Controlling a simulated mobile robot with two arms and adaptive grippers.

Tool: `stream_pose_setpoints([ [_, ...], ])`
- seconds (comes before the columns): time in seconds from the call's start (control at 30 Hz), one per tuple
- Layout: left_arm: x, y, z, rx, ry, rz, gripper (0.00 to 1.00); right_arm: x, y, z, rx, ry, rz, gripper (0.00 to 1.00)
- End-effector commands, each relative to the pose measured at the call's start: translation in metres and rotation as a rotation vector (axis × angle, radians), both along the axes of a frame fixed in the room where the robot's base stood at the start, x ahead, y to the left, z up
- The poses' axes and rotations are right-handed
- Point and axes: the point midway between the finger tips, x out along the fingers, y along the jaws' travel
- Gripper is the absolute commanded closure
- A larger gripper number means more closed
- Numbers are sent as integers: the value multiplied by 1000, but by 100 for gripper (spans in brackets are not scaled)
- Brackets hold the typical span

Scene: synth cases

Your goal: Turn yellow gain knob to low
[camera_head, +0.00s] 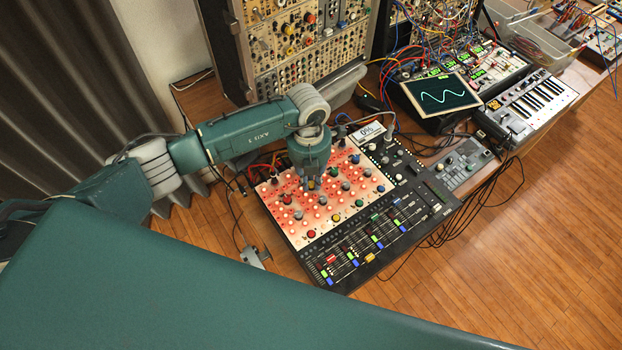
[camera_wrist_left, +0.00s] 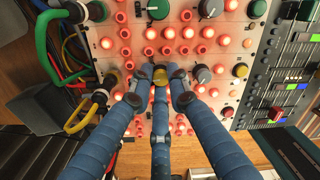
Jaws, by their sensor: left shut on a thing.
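The yellow knob (camera_wrist_left: 160,77) is on a pale panel with many glowing red-ringed jacks, between the blue fingers of my left gripper (camera_wrist_left: 159,80). The fingers are closed around its sides, and only its top shows. In the head view my left gripper (camera_head: 310,182) points down onto the panel (camera_head: 296,235) of the mixing console, and the knob is mostly hidden under it. I cannot read the knob's setting. A second yellow knob (camera_wrist_left: 240,70) is to the right, apart from the fingers. My right gripper is not in view.
Close around are a black knob (camera_wrist_left: 203,73), a green knob (camera_wrist_left: 158,8) and cables (camera_wrist_left: 65,50) at the left. A small white display (camera_head: 368,131) stands at the console's back. A waveform screen (camera_head: 441,94) and a keyboard (camera_head: 532,103) are to the right.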

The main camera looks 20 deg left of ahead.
Motion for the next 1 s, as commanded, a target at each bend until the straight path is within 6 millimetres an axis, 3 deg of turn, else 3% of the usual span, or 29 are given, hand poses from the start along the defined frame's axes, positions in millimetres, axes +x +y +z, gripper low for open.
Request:
stream_pose_setpoints([
  [1.0, 3, 1, 3, -5, -9, 840, 100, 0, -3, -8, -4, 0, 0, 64],
])
